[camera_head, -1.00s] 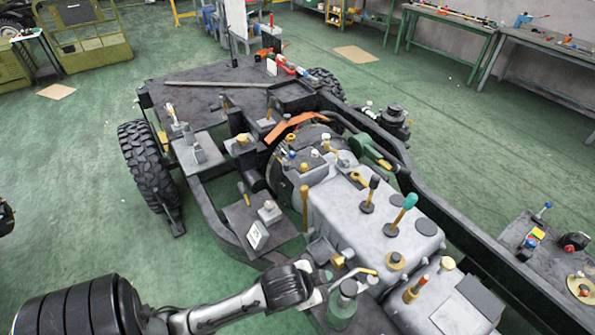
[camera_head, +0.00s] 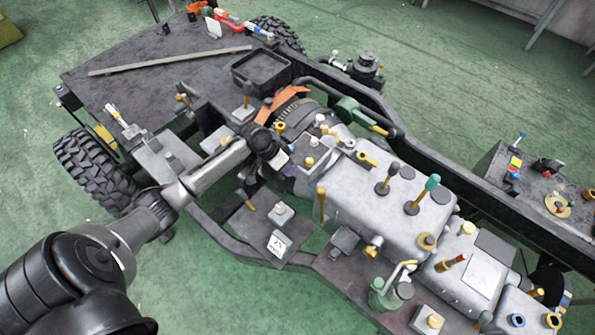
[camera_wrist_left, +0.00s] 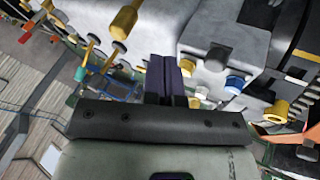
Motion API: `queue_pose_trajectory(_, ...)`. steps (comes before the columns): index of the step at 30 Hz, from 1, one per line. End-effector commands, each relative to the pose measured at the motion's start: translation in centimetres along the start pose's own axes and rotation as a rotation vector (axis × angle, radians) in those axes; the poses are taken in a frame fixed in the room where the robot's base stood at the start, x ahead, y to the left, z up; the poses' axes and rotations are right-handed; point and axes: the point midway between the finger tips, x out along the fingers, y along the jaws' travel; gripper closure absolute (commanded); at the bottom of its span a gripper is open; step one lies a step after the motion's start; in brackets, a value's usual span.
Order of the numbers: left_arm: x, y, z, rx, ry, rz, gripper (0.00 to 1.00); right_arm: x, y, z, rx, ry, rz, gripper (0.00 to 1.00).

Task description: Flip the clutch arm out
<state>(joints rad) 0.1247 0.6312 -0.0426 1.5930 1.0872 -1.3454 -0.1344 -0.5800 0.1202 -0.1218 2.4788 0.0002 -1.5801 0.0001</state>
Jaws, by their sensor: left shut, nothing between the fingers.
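I cannot surely single out the clutch arm among the levers and pins; the wrist and gripper hide part of this spot. My right gripper is out of view.
Upright levers, one with a green grip (camera_head: 425,190), stand on the gearbox. A yellow post (camera_head: 321,203) rises beside the gripper. An orange strip (camera_head: 275,105) lies over the bell housing. A shallow black tray (camera_head: 262,68) sits behind. Frame rails bound the work area.

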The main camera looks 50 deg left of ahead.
Motion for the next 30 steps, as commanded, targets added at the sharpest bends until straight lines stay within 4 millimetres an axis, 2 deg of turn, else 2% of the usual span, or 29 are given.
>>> queue_pose_trajectory(6,0.1,1.3,-1.0,0.017,0.067,0.094,1.0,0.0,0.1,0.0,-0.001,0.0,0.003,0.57)
queue_pose_trajectory(21,0.2,1.3,-1.1,0.046,0.075,0.086,1.0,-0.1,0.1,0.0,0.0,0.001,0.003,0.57)
queue_pose_trajectory(26,1.7,1.4,-1.2,0.045,0.076,0.087,1.0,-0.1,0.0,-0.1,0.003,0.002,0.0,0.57)
queue_pose_trajectory(30,3.9,1.6,-1.4,0.045,0.076,0.088,1.0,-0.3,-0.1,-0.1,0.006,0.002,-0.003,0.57)
